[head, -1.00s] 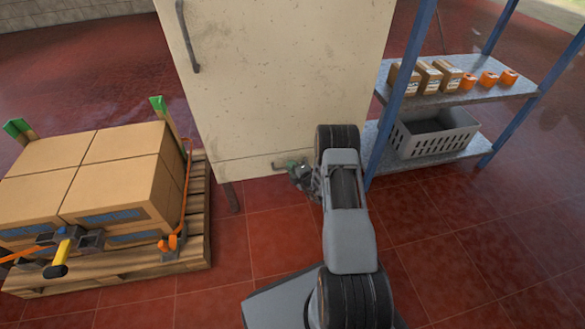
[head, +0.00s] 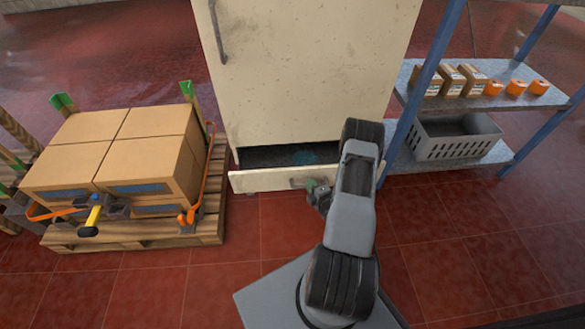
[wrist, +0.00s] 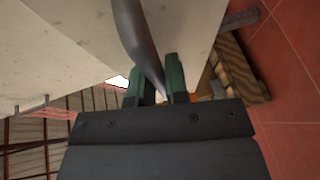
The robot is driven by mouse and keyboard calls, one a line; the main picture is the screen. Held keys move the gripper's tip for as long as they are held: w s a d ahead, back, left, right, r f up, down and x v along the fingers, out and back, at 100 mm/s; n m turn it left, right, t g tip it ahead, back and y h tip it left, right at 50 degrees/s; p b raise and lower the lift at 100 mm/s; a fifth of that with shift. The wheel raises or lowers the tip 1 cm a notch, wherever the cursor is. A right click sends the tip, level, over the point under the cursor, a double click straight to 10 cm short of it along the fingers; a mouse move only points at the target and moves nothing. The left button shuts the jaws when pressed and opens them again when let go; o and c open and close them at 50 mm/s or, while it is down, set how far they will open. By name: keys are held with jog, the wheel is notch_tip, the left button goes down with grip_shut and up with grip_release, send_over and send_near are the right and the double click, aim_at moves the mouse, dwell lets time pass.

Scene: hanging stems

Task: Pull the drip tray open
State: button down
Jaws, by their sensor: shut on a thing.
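The drip tray (head: 258,181) is a low cream drawer at the foot of the tall cream cabinet (head: 305,80). It stands out from the cabinet, and its dark inside shows with something bluish in it. My gripper (head: 317,189) is at the right part of its front, shut on the tray's grey handle. In the wrist view the green fingers (wrist: 161,78) are on either side of the curved grey handle bar (wrist: 133,30).
A pallet (head: 140,237) with strapped cartons (head: 150,165) stands close on the left. A blue-posted shelf (head: 425,104) with boxes, orange items and a grey basket (head: 455,140) stands on the right. Red tiled floor in front of the tray is clear on the left of my base.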

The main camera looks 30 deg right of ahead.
jog(key=s+a+p, duration=0.1)
jog(key=s+a, duration=0.4)
jog(key=s, duration=0.6)
jog(key=shift+s, duration=0.2)
jog(key=c, duration=1.1)
grip_release()
jog(key=shift+s+a+r+p, duration=0.1)
jog(key=shift+s+r+p, duration=0.35)
jog(key=shift+s, duration=1.8)
jog(key=shift+s+a+r+p, duration=0.1)
jog(key=shift+s+r+p, duration=0.4)
jog(key=shift+s, duration=1.8)
jog(key=shift+s+r+p, duration=0.3)
jog(key=shift+s+p, duration=0.3)
jog(key=shift+s, duration=1.65)
